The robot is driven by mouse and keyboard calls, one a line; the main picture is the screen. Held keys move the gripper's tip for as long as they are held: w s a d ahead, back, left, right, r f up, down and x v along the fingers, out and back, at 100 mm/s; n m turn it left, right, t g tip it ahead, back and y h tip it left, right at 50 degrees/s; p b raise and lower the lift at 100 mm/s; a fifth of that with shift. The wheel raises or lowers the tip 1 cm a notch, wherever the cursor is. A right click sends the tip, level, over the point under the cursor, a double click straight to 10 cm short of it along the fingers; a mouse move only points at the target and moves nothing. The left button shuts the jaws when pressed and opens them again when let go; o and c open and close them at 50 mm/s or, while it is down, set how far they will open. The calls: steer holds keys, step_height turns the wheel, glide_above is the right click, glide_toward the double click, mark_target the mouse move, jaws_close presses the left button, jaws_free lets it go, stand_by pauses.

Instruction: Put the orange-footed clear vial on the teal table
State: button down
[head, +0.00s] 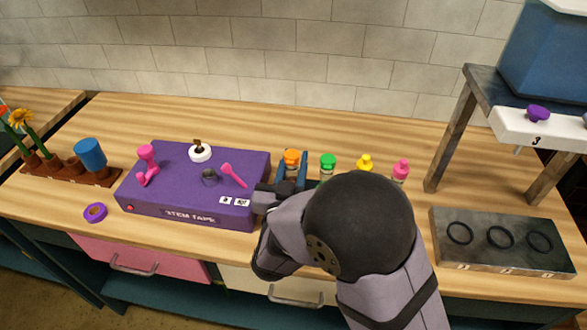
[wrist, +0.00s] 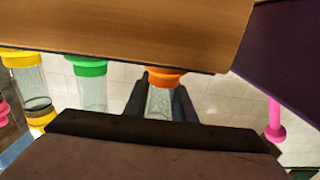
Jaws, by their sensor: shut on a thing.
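The clear vial with an orange end (head: 291,157) stands at the left of a row of vials on the wooden counter, just right of the purple box. It also shows in the wrist view (wrist: 160,100), with its orange part close to the wood edge. My gripper (head: 291,172) has its blue fingers on both sides of the vial and is shut on it. In the wrist view the fingers (wrist: 163,92) flank the clear body. My arm hides the vial's lower part in the head view. I cannot make out a teal tabletop; teal (head: 190,292) shows below the counter.
Green (head: 328,163), yellow (head: 365,163) and pink (head: 401,170) vials stand close by on the right. The purple box (head: 165,200) with small items is close on the left. A grey block with rings (head: 495,255) and a raised stand (head: 452,135) are at right.

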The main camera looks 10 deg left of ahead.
step_height(320, 180, up, 16)
steer(key=p, duration=0.5)
steer(key=shift+f, duration=0.2)
stand_by(0.4)
steer(key=shift+f, duration=0.1)
stand_by(0.9)
step_height(320, 180, down, 5)
steer(key=b, duration=0.5)
steer(key=shift+f, duration=0.15)
steer(key=shift+f, duration=4.8)
steer(key=shift+f, duration=0.1)
